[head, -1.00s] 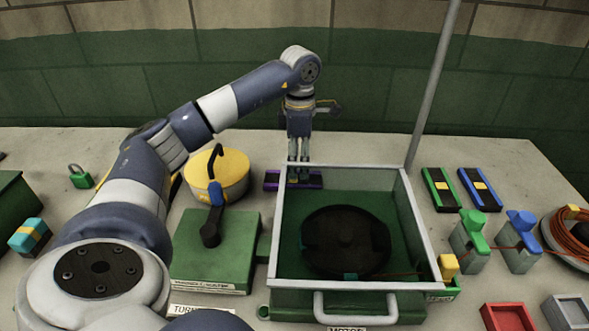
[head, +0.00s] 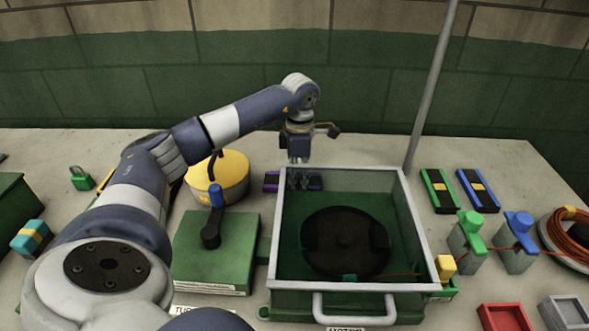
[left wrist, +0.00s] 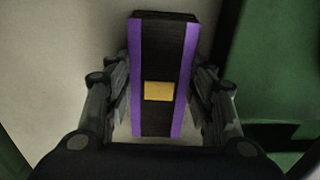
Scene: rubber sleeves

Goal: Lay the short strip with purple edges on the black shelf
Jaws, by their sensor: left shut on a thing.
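The short strip with purple edges (head: 272,182) is black with a yellow middle patch. My left gripper (head: 304,181) points down at the strip. In the left wrist view the strip (left wrist: 160,118) sits between the two fingers, its purple edges toward them, and the gripper is shut on it. I cannot see whether it is lifted off the table. I cannot make out a black shelf. My right gripper is not in view.
Green-edged (head: 440,190) and blue-edged (head: 478,190) strips lie right. A grey pole (head: 430,90) rises behind the box.

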